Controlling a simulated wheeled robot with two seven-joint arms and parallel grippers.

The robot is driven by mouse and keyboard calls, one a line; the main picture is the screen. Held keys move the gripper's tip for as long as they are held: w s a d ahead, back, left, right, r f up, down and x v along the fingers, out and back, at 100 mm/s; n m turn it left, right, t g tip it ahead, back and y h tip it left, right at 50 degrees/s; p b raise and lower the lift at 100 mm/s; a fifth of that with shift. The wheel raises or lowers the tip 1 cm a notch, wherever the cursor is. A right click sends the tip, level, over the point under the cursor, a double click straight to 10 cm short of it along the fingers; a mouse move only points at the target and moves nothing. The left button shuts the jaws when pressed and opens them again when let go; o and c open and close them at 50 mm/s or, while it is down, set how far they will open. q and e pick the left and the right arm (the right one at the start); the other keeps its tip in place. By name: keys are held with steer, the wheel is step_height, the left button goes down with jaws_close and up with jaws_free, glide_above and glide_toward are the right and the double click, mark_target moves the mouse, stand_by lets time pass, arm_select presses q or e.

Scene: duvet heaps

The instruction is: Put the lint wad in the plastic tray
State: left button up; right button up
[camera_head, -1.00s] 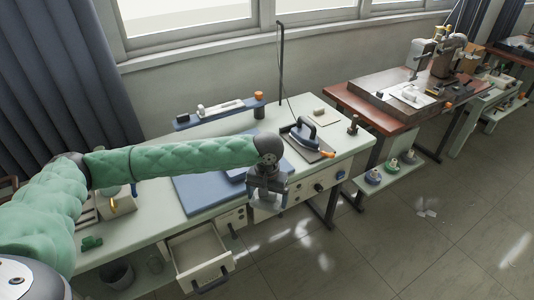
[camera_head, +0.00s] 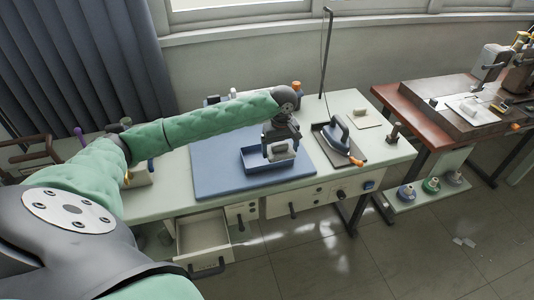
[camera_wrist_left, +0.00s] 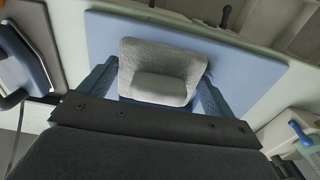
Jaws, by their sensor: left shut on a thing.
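The blue plastic tray (camera_head: 254,167) sits on the blue mat on the pale green table, in the middle of the head view. My left gripper (camera_head: 279,148) is over the right part of the tray, pointing down. It is shut on the lint wad, a soft light grey block. I cannot tell whether the wad touches the tray floor. My right gripper is out of view.
An iron (camera_head: 339,134) stands on a dark plate right of the blue mat (camera_head: 212,180). A tall thin pole (camera_head: 325,60) rises behind it. An open drawer (camera_head: 203,238) juts from the table front. The mat's left part is clear.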

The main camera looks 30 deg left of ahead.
arm_select(q)
steer(key=w+a+f+p, duration=0.1)
steer(key=a, duration=0.1)
steer(key=w+a+f, duration=0.1)
steer(key=a+f, duration=0.1)
steer(key=a, duration=0.1)
steer(key=w+a+f+p, duration=0.1)
steer(key=a+f, duration=0.1)
steer(key=shift+w+a+p, duration=0.1)
steer(key=shift+a+p, duration=0.2)
steer(key=shift+a, duration=0.05)
steer(key=shift+f+p, duration=0.8)
steer(key=shift+f, duration=1.2)
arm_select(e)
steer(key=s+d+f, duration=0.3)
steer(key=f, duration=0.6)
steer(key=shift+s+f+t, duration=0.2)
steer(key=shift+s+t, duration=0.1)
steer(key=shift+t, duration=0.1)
arm_select(q)
steer(key=shift+f, duration=0.1)
steer(key=o, duration=0.7)
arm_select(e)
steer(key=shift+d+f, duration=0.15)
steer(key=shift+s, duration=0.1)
